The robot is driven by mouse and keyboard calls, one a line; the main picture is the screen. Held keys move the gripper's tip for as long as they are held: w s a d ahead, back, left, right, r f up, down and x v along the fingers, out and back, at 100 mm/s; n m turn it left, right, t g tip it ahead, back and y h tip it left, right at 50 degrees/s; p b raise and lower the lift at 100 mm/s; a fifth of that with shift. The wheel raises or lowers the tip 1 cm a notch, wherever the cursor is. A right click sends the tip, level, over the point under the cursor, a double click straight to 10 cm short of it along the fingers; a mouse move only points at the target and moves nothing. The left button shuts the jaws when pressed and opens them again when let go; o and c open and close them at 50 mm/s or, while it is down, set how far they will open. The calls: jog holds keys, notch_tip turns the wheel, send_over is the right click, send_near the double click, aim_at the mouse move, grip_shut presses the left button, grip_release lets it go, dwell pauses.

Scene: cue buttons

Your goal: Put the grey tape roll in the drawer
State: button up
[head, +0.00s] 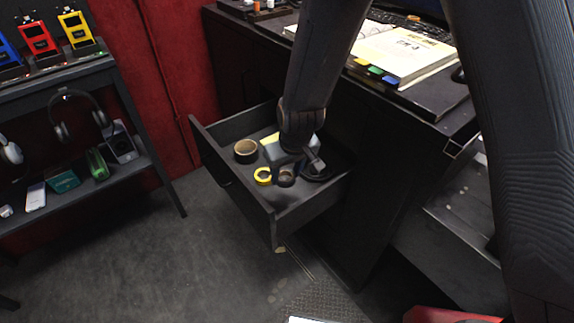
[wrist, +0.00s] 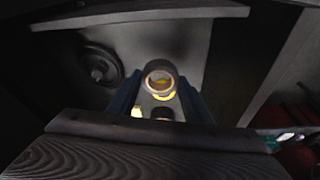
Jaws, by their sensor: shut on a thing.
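The drawer (head: 262,212) is pulled open below the desk top. My gripper (head: 288,168) reaches down over it, shut on the grey tape roll (head: 287,178). In the wrist view the roll (wrist: 160,75) shows as a ring between the two fingers of my gripper (wrist: 158,98), with yellow visible through and below it. The roll is over the inside of the drawer; I cannot tell whether it touches the floor of the drawer. My wrist hides part of the drawer.
The drawer holds a brown tape roll (head: 246,150), a yellow tape roll (head: 263,176), and a dark coiled thing at the right. The desk top with an open book (head: 402,52) is behind. A shelf with headphones (head: 78,115) stands at the left.

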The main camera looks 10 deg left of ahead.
jog(key=f, duration=0.1)
jog(key=b, duration=0.3)
send_over(283, 201)
jog(key=f, duration=0.5)
jog(key=shift+s+d+f, duration=0.15)
jog(key=shift+s+d, duration=0.15)
jog(key=shift+d, duration=0.1)
jog(key=shift+f+b, duration=2.05)
jog(key=shift+f, duration=0.05)
jog(key=shift+f, duration=0.2)
jog(key=o, duration=1)
jog(key=shift+r, duration=0.15)
